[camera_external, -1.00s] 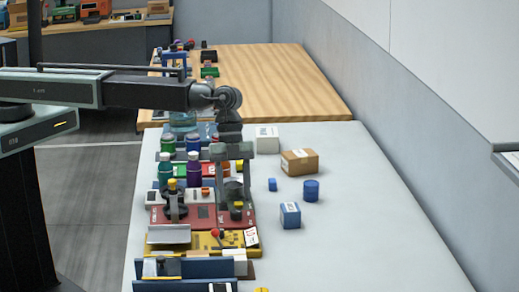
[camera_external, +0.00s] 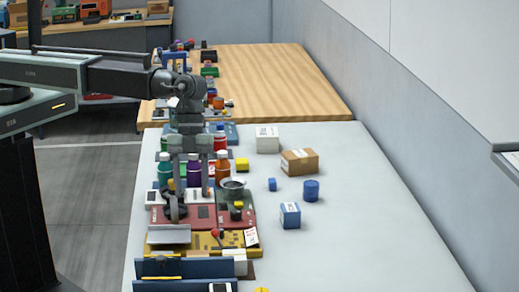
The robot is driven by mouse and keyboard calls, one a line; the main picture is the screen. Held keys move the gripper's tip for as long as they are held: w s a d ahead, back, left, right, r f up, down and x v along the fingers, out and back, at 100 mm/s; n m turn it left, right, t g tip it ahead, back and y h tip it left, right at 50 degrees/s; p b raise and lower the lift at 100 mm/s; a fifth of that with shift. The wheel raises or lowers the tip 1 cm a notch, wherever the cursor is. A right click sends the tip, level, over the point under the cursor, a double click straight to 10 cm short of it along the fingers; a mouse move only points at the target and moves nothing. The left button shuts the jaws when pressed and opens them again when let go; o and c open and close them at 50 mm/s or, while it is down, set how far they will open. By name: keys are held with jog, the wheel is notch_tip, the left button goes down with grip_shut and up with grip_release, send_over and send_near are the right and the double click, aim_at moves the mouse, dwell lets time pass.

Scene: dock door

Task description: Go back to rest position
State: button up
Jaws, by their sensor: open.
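My gripper (camera_external: 190,178) hangs pointing down from my arm, its two fingers apart with nothing held between them. It is over the row of items on the left side of the white table (camera_external: 350,230). The fingers hide part of the bottles.
A grey round cup-like part (camera_external: 233,188) stands right of the gripper. A brown box (camera_external: 299,162), white box (camera_external: 267,139), blue box (camera_external: 290,215) and blue cylinder (camera_external: 311,190) sit to the right. A wooden table (camera_external: 280,85) lies behind. The table's right side is clear.

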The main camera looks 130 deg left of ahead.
jog(key=s+d+r+n+g+p, duration=0.1)
jog(key=s+d+r+p, duration=0.1)
jog(key=s+d, duration=0.85)
jog(key=s+n+g+y, duration=0.2)
jog(key=s+n+y, duration=0.1)
jog(key=s+n, duration=0.8)
notch_tip(320, 180, down, 23)
jog(key=s+m+b, duration=0.1)
jog(key=m+b, duration=0.1)
jog(key=b, duration=2)
jog(key=shift+s+a+b, duration=0.2)
jog(key=shift+a+b, duration=0.1)
jog(key=shift+a, duration=0.05)
